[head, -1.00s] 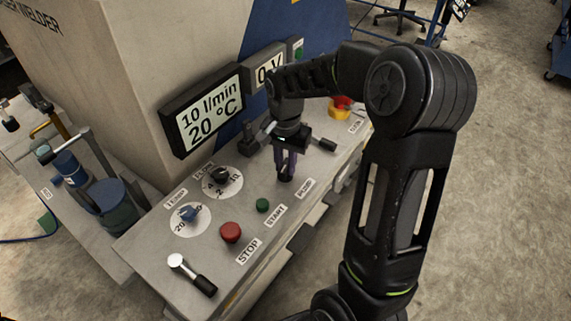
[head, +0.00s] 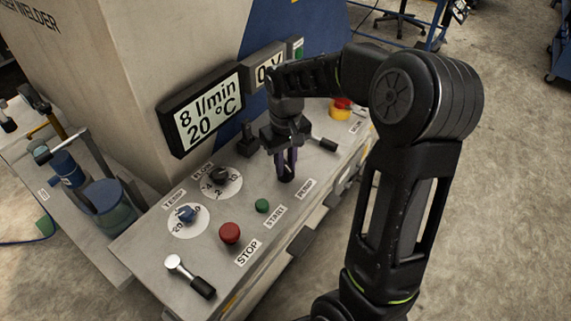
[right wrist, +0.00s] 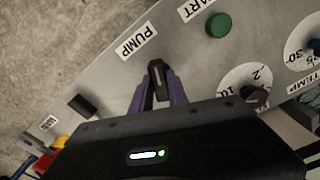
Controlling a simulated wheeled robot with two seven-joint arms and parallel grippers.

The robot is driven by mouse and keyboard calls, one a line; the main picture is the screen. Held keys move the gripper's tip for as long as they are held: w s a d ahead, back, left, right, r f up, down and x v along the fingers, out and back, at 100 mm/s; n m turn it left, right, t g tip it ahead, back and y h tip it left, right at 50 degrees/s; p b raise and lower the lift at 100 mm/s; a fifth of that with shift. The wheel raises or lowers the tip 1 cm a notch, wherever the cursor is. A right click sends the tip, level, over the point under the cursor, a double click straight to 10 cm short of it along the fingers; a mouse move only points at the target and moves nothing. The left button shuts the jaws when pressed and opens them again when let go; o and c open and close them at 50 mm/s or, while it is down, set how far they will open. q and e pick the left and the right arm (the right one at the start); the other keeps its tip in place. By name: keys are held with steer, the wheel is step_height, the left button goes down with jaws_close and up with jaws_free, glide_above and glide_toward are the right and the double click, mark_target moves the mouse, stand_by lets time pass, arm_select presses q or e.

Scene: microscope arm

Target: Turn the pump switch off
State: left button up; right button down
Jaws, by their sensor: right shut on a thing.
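The pump switch (head: 286,176) is a small black switch on the grey control panel (head: 225,262), beside its PUMP label (head: 305,189). In the right wrist view the switch (right wrist: 158,76) stands between the purple fingers of my right gripper (right wrist: 161,91), near the PUMP label (right wrist: 137,41). My right gripper (head: 287,165) points down at the panel and is shut on the switch. The fingers hide part of the switch, and I cannot tell its exact position. My left gripper is not in view.
A display (head: 206,110) reads 8 l/min and 20 °C. Green (head: 262,206) and red (head: 230,233) buttons, a blue knob (head: 187,214), a black knob (head: 220,176) and a lever (head: 191,278) occupy the panel. A red-and-yellow button (head: 342,108) is at its far end.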

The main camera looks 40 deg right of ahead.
mark_target(286, 165)
steer(key=n, duration=0.4)
steer(key=shift+n, duration=0.4)
steer(key=c, duration=1.3)
jaws_free()
step_height(286, 165, up, 8)
steer(key=shift+f+b, duration=0.1)
steer(key=shift+b, duration=0.5)
steer(key=shift+s, duration=0.1)
